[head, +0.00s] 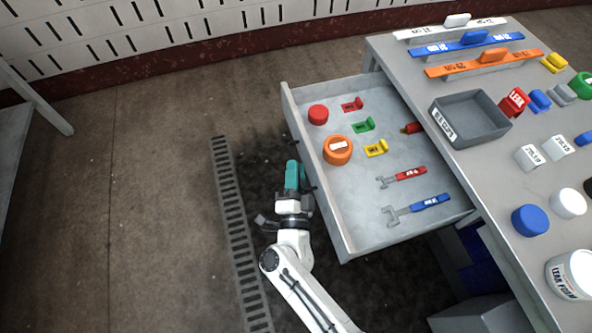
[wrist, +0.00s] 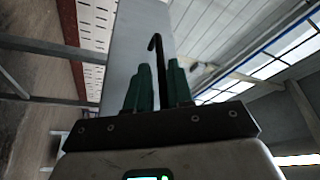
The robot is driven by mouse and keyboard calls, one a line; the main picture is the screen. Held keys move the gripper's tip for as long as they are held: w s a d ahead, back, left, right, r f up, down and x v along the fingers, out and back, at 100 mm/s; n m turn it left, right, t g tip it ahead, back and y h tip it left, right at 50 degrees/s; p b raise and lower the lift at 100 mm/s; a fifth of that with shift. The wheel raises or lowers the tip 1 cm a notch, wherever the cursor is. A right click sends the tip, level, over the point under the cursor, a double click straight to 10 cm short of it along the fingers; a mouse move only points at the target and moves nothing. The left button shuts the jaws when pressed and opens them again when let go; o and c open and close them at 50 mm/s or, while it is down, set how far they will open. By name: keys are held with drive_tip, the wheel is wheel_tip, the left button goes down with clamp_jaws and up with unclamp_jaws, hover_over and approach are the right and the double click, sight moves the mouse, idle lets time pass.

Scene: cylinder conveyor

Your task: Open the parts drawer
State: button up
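The grey parts drawer (head: 345,208) stands pulled far out from the workbench on the right in the head view. Its inside is in plain sight. My gripper (head: 293,172), with green fingers, is at the outer face of the drawer front. In the wrist view my gripper (wrist: 158,78) has its two fingers close on either side of the dark bar handle (wrist: 153,43), against the grey drawer front (wrist: 133,40). The fingers appear closed on it. In the head view most of the handle is hidden by my gripper and the drawer front.
The drawer holds an orange jar (head: 337,157), a red cap (head: 318,114), small clips and wrenches (head: 420,207). The workbench (head: 480,170) carries a grey tray (head: 470,135), label bars and several caps. A floor grate (head: 232,220) runs left of my arm; the floor further left is clear.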

drive_tip(key=shift+s, duration=0.1)
drive_tip(key=v, duration=1)
drive_tip(key=shift+s, duration=0.3)
drive_tip(key=shift+f, duration=0.1)
